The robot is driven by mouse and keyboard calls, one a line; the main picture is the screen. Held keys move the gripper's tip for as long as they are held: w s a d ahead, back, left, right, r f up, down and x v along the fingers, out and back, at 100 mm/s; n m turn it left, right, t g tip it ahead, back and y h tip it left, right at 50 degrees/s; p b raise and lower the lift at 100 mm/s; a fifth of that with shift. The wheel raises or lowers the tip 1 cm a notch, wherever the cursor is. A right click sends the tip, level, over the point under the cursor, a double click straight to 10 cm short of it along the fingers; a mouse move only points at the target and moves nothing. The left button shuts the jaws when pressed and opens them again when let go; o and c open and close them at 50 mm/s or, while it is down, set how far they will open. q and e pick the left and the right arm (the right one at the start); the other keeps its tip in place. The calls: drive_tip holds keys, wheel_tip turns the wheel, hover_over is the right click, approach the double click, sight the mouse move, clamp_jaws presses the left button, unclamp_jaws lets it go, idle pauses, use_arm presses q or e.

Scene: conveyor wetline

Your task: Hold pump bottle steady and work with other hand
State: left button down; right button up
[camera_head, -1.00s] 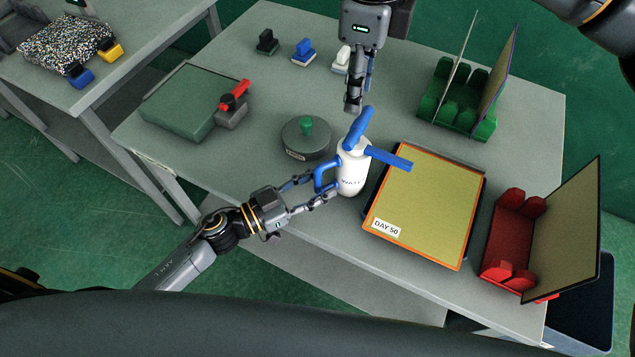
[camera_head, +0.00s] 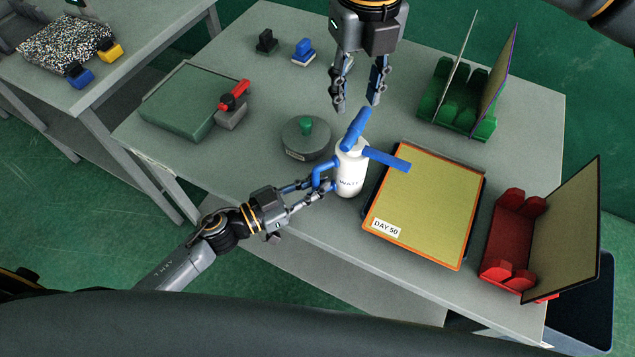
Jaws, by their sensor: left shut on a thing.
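My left gripper (camera_head: 325,182) is shut on the blue handle at the bottle's left side. My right gripper (camera_head: 357,104) hangs above and behind the bottle top, pointing down. Its fingers are apart with nothing between them, and the blue top is just below its fingertips.
A yellow panel in an orange frame labelled DAY 50 (camera_head: 425,205) lies right of the bottle. A round grey pot with a green knob (camera_head: 306,143) is at the left. A red rack (camera_head: 508,240) and green rack (camera_head: 455,105) stand right. A green box (camera_head: 187,102) sits far left.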

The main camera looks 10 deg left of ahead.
sight(352, 135)
drive_tip(key=m, duration=0.6)
drive_tip(key=shift+f, duration=0.25)
drive_tip(key=m, duration=0.3)
drive_tip(key=shift+d+f, duration=0.1)
drive_tip(key=shift+f, duration=4.6)
clamp_jaws()
